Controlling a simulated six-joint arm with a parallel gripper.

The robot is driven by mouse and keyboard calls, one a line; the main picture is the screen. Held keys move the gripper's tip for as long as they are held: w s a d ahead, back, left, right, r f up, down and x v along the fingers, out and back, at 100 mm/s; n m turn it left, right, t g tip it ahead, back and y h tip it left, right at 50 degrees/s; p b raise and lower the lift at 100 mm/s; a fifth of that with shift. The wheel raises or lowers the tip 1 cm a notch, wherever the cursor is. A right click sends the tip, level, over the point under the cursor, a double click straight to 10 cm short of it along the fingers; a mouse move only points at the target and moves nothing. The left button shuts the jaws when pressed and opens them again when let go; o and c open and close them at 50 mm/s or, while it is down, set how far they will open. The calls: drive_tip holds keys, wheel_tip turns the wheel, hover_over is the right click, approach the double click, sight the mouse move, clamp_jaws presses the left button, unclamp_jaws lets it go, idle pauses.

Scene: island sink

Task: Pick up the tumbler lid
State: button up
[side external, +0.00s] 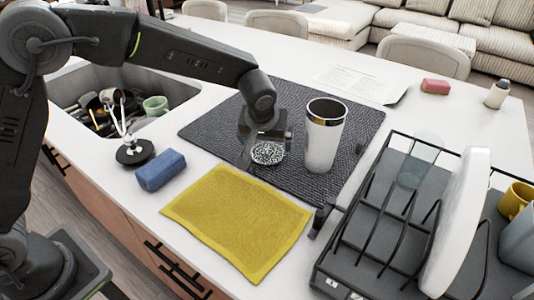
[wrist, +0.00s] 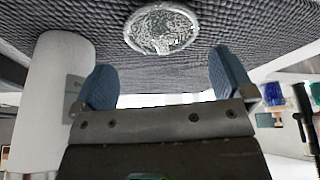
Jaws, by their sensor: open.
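The tumbler lid (side external: 267,153) looks like a small round, clear-rimmed disc with a speckled pattern. It lies on the dark textured mat (side external: 215,128), and also shows at the top of the wrist view (wrist: 161,28). The white tumbler (side external: 322,142), with a steel rim and open top, stands upright just right of the lid; in the wrist view it is at the left (wrist: 62,95). My gripper (side external: 265,143) is open and empty, low over the mat close to the lid. Its blue-padded fingers (wrist: 165,80) are spread apart, with the lid ahead of them.
A yellow cloth (side external: 236,218) and blue sponge (side external: 161,170) lie in front. A black dish rack (side external: 375,222) with a white plate (side external: 458,222) stands at right. The sink (side external: 182,88) with dishes is at left. The counter behind the mat has free room.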

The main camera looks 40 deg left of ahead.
sight(267, 148)
drive_tip(key=x, duration=0.5)
drive_tip(key=shift+a, duration=0.1)
drive_tip(key=shift+c, duration=0.3)
drive_tip(key=c, duration=0.5)
drive_tip(key=shift+r, duration=0.15)
